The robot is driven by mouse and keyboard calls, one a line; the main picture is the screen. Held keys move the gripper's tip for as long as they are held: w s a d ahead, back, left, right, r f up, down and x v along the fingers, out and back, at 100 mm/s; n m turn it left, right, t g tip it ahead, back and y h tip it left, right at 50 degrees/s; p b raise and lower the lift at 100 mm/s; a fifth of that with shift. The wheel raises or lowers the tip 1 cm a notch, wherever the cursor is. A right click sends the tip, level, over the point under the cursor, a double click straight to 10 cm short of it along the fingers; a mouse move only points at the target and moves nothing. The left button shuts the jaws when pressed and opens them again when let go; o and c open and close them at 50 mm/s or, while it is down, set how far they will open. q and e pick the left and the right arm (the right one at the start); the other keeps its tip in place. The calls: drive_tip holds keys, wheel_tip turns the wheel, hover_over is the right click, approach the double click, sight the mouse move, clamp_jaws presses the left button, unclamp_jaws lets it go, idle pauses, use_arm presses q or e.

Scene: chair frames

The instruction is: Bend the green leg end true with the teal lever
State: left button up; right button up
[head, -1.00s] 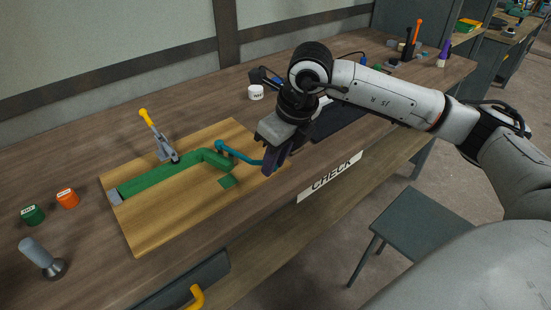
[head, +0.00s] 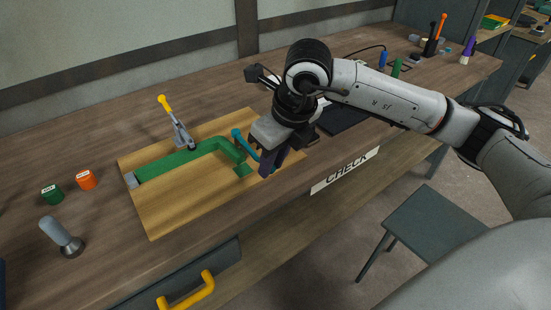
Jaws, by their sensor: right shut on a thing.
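The green leg (head: 180,162) lies along the wooden board (head: 163,222), its right end bent toward the front. A green square mark (head: 243,170) is on the board at the bent end. The teal lever (head: 238,137) is at the bent end, and its handle runs right into my right gripper (head: 268,168). My right gripper is shut on the teal lever, and its fingers hide the handle's end. A toggle clamp (head: 181,134) with a yellow handle stands behind the leg. My left gripper is not in view.
A dark mat (head: 343,118) lies right of my gripper. A stool (head: 430,225) stands in front of the bench.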

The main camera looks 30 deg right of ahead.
drive_tip(key=shift+a, duration=0.15)
drive_tip(key=shift+a, duration=1)
drive_tip(key=o, duration=0.9)
drive_tip(key=v, duration=1)
drive_tip(key=shift+r+b, duration=0.15)
drive_tip(key=shift+b, duration=0.2)
